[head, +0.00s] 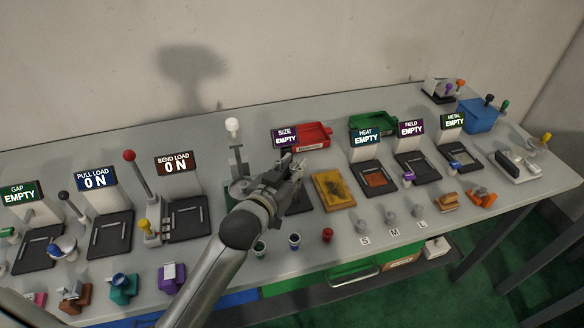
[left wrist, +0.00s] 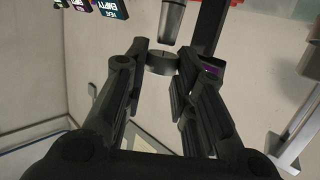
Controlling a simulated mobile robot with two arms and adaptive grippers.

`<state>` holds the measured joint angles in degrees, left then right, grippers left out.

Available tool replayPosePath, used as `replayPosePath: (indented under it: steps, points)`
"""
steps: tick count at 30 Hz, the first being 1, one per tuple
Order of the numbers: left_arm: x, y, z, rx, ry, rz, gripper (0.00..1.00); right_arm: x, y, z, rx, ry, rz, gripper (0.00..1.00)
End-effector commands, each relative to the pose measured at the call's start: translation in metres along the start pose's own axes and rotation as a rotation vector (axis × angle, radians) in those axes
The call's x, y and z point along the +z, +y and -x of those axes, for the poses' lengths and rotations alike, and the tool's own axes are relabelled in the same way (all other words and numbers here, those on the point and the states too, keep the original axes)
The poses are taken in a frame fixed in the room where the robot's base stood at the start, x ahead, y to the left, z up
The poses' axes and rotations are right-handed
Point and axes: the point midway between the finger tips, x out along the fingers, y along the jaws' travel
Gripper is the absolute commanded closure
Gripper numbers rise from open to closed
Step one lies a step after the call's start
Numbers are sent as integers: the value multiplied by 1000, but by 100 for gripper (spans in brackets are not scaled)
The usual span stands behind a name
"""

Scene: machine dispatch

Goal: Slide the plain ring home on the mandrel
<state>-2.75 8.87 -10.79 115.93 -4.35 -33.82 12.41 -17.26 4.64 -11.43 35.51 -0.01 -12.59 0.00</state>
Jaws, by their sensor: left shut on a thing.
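My left gripper (head: 290,172) is over the station with the SIZE display, which reads EMPTY (head: 285,138). In the left wrist view its fingertips (left wrist: 160,65) are shut on a grey ring (left wrist: 162,63) with a short dark line on its side. A grey tapered post, which looks like the mandrel (left wrist: 173,20), points at the ring from the top of that view. Its narrow end is close to the ring; I cannot tell whether they touch. In the head view the gripper hides the ring and the mandrel. My right gripper is not in view.
A white-knobbed lever (head: 233,128) stands just left of the gripper. A red tray (head: 312,134) lies behind it and a yellow pad (head: 333,189) to its right. Small cups (head: 294,241) and a red piece (head: 327,235) stand near the front edge.

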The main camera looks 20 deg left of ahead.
Motion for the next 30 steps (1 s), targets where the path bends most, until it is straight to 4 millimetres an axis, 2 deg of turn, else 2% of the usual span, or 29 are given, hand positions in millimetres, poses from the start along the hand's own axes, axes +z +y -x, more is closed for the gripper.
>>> replayPosePath:
  steps: [30]
  points:
    - [0, 0, 0, 0, 0, 0, 97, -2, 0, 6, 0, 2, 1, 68]
